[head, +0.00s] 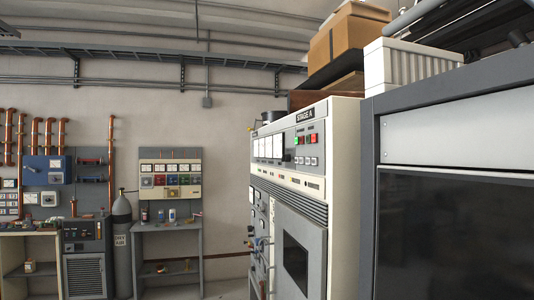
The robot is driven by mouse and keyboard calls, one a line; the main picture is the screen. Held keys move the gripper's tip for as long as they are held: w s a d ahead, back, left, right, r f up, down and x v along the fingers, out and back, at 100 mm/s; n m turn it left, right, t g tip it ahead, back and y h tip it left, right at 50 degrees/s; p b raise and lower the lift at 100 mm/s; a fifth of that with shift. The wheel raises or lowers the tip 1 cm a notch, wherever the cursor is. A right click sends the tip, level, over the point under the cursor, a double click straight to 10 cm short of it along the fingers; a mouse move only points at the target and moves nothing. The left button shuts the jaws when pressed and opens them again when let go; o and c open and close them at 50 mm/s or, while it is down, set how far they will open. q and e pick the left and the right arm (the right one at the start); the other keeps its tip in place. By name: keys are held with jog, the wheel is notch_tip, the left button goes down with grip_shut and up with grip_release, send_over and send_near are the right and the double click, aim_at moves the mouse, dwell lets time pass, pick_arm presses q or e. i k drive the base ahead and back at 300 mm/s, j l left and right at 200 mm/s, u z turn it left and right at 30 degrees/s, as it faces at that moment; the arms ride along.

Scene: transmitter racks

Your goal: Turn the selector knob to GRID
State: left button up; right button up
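No selector knob marked GRID can be made out in the head view. The grey-white cabinet labelled STAGE A (342,160) stands right of centre, with meters (268,147) and green and red buttons (306,140) on its upper front. Small round fittings (263,207) sit lower on its left part, too small to tell if one is a knob. Neither of my grippers is in view.
A grey cabinet with a dark panel (455,235) fills the near right. A gas cylinder (122,240), a bench (166,228) and a panel with meters (170,178) stand at the back left.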

aim_at(285, 158)
jog(key=i+j+z, duration=0.1)
jog(key=i+j, duration=0.15)
jog(key=i+j+z, duration=0.1)
jog(key=i+j, duration=0.15)
jog(key=j, duration=0.15)
jog(key=i+j+z, duration=0.15)
jog(key=j, duration=0.25)
jog(key=i+j+z, duration=0.1)
jog(key=i+j, duration=0.15)
jog(key=i+j+z, duration=0.1)
jog(key=j, duration=0.4)
jog(key=i, duration=0.1)
